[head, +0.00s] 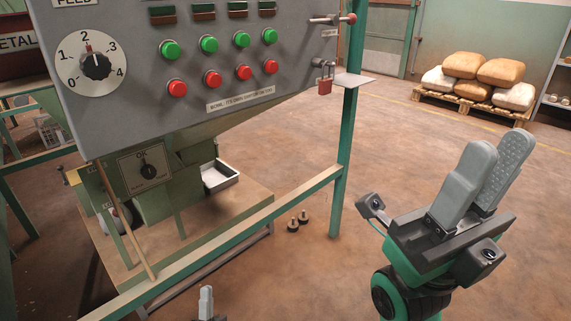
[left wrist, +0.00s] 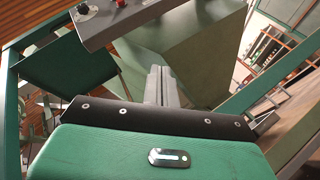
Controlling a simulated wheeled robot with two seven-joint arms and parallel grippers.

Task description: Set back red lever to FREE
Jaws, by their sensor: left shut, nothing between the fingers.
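The lever with a red ball knob (head: 351,18) sticks out at the upper right of the grey control panel (head: 130,125). Its metal rod lies nearly level, with the knob at the right end. A small plate below it is too small to read. My left gripper (head: 206,291) shows only its tip at the bottom edge of the head view, well below and left of the lever. In the left wrist view its fingers (left wrist: 160,75) are together and empty. My right gripper (head: 498,145) is open and empty at the right, away from the panel.
Green and red buttons and a dial (head: 96,66) fill the panel. A green rail (head: 235,245) crosses low in front. Sacks on a pallet (head: 480,97) stand far back.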

